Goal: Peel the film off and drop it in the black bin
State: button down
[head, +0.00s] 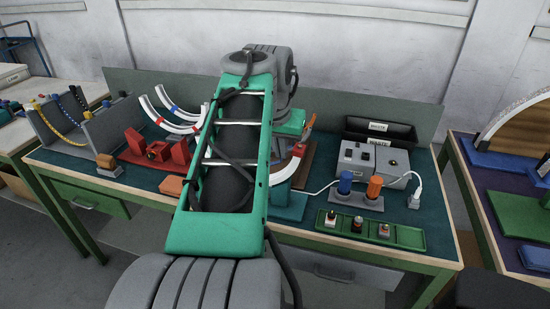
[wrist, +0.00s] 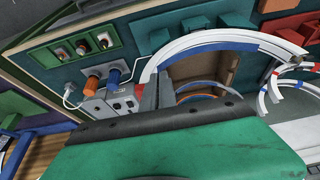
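The black bin (head: 381,131), labelled as waste, stands at the back right of the bench. In the wrist view a large white arc with a blue band (wrist: 205,50) curves past my gripper (wrist: 158,92). I cannot make out a separate film. My gripper shows there only as grey finger parts above the green and black wrist, close to the arc. Whether it touches the arc or is open is unclear. In the head view my arm hides it.
Two banded white arcs (head: 175,112) stand left of my arm by a red fixture (head: 160,152). A grey control box (head: 370,160), blue (head: 345,183) and orange (head: 374,188) knobs, a white cable and a green tray (head: 410,237) occupy the right side.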

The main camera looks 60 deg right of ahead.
jog(key=s+a+r+b, duration=0.1)
jog(key=s+a+r, duration=0.3)
jog(key=s+a, duration=0.2)
notch_tip(320, 180, up, 13)
jog(key=p, duration=1.1)
jog(key=shift+s+a+r+p, duration=0.2)
jog(key=shift+s+a+p, duration=0.05)
jog(key=shift+a+p, duration=0.05)
dwell(0.4)
